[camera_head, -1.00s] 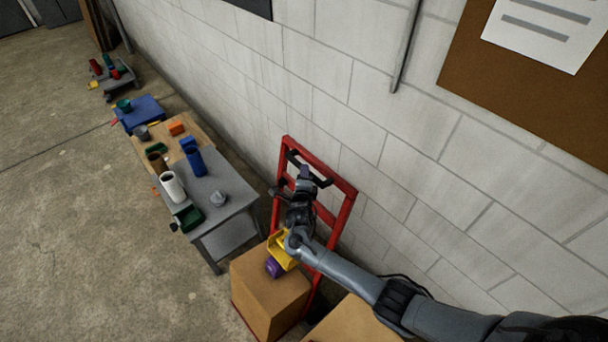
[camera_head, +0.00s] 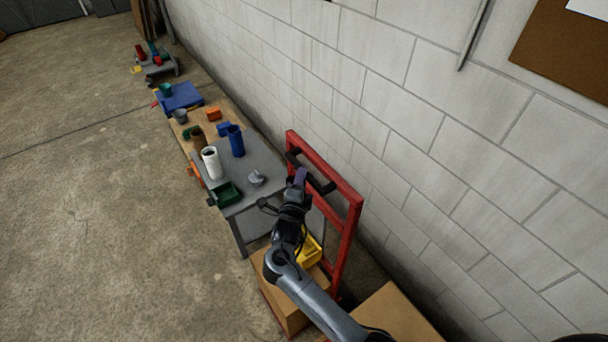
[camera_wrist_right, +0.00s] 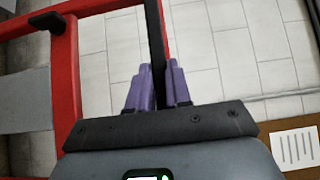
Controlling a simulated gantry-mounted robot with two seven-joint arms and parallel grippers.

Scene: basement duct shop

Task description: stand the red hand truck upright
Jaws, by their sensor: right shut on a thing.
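The red hand truck (camera_head: 352,212) stands beside the wall, with its red frame rising at the centre of the head view. My right gripper (camera_head: 300,177) is at the top of the frame, shut on the truck's black handle bar (camera_head: 322,186). In the right wrist view the purple fingers (camera_wrist_right: 158,82) lie on either side of the black bar (camera_wrist_right: 154,28), with the red frame (camera_wrist_right: 66,75) at left. A cardboard box (camera_head: 283,304) and a yellow bin (camera_head: 309,252) sit low at the truck, partly behind my arm. The truck's base is mostly hidden. My left gripper is not in view.
A grey table (camera_head: 262,197) with cups and a green bin (camera_head: 227,194) stands close to the truck's left. Another cardboard box (camera_head: 388,318) is at the lower right. The block wall (camera_head: 450,180) runs along the right. Open concrete floor (camera_head: 90,210) lies at left.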

